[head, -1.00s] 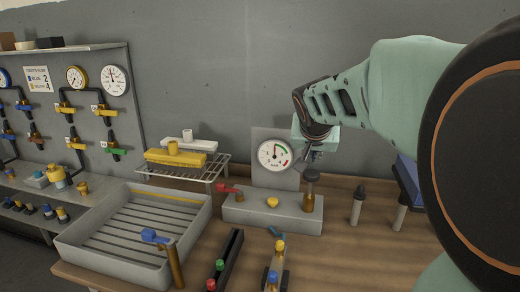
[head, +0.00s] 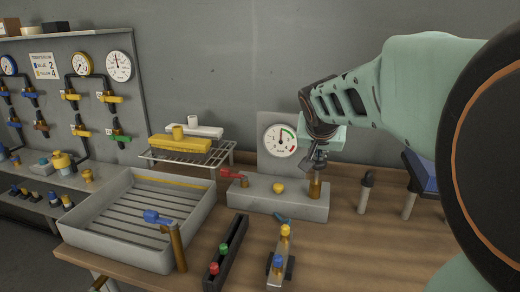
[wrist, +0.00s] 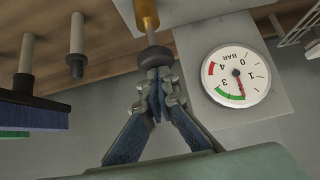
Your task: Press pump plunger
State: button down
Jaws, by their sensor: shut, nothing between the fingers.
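The pump (head: 275,197) is a grey block on the wooden bench with a round gauge (head: 280,140) on a plate behind it. Its plunger has a brass barrel (head: 315,188) at the block's right end and a dark rounded knob (wrist: 154,57) on top. My gripper (head: 318,160) is directly above the plunger, pointing down, and hides most of the knob in the head view. In the wrist view my gripper (wrist: 152,72) is shut and empty, with its fingertips against or very near the knob. The gauge (wrist: 236,75) needle points near the start of the green band there.
A red lever (head: 233,174) and yellow button (head: 278,188) sit on the block. A grey tray (head: 130,262) and yellow block on a wire rack (head: 187,157) are left. A dark-topped post (head: 365,190) and blue-bristled brush (head: 420,170) stand right. A valve panel is far left.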

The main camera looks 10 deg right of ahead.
aim_at(318, 166)
notch_tip(318, 166, down, 4)
jog(key=b, duration=0.2)
jog(key=shift+r+b, duration=0.2)
jog(key=shift+b, duration=0.1)
jog(key=shift+s, duration=0.1)
